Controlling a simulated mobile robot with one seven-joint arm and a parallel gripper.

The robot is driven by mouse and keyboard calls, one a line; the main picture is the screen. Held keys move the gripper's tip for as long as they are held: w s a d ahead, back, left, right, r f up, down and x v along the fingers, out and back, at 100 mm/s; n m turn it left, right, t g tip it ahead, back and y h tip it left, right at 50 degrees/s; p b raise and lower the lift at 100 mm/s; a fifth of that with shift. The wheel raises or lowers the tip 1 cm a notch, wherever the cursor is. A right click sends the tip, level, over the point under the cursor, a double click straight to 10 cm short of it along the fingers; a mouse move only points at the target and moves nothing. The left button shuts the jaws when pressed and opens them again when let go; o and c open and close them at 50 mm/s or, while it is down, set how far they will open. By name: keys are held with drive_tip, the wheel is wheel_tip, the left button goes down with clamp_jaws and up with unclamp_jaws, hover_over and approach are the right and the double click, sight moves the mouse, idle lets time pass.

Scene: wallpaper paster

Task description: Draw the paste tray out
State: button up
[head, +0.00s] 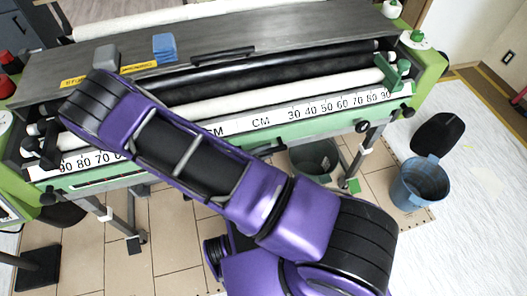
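The wallpaper paster (262,122) stretches across the view, with a green body, a white centimetre scale (341,105) along its front edge, and black and white rollers behind it. Its grey top cover (290,30) has a black handle (223,56). I cannot single out the paste tray for certain; the front of the machine is partly covered by my purple and black arm. My arm crosses from the lower right to the machine's left end. My gripper does not show.
A grey block (106,57) and a blue block (165,48) lie on the cover. A dark bucket (315,158) stands under the machine. A blue bucket (420,184) and a black round piece (438,134) are at the right. Machine legs (123,230) stand on the tiled floor.

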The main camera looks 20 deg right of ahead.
clamp_jaws()
idle(1.0)
